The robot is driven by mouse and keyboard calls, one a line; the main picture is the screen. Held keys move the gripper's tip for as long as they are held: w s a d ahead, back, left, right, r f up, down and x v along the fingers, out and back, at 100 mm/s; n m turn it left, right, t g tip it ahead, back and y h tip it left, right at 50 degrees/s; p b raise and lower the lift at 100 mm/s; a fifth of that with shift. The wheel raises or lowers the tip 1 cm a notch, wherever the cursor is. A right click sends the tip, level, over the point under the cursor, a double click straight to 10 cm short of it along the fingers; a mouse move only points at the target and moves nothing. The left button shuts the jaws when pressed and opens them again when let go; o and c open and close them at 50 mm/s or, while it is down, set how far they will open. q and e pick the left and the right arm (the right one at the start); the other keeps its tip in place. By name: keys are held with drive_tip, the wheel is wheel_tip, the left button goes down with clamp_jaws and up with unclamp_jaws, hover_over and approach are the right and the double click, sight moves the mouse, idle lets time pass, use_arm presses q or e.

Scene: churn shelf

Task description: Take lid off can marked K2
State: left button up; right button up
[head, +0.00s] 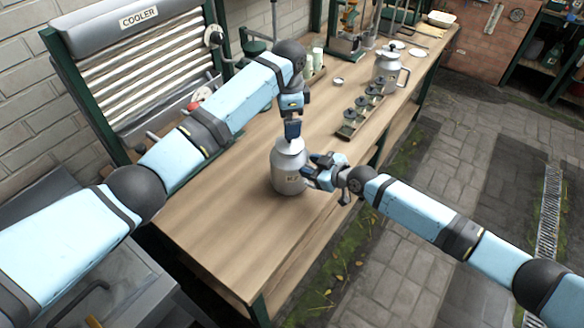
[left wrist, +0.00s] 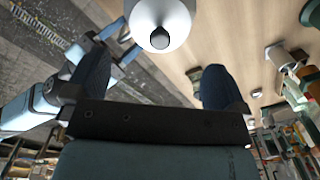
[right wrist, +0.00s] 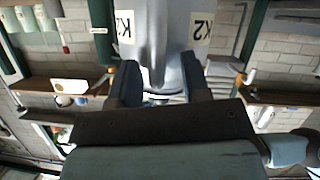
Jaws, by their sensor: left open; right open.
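The grey metal can marked K2 (head: 288,175) stands upright on the wooden bench. Its label also shows in the right wrist view (right wrist: 200,30). The lid (head: 284,147) is on top, partly hidden by my left gripper (head: 292,137), which points down just above it, open. In the left wrist view the pale lid (left wrist: 178,22) with its dark knob (left wrist: 160,39) lies ahead of the fingers, not between their tips. My right gripper (head: 318,170) is open at the can's right side. Its fingers flank the can's lower part; contact is unclear.
Behind the can, a wooden rack of small jars (head: 360,112) and a metal jug (head: 389,70) stand on the bench (head: 230,225). A small round tin (head: 338,80) lies nearby. The cooler (head: 140,60) stands at the left. The front of the bench is clear.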

clamp_jaws()
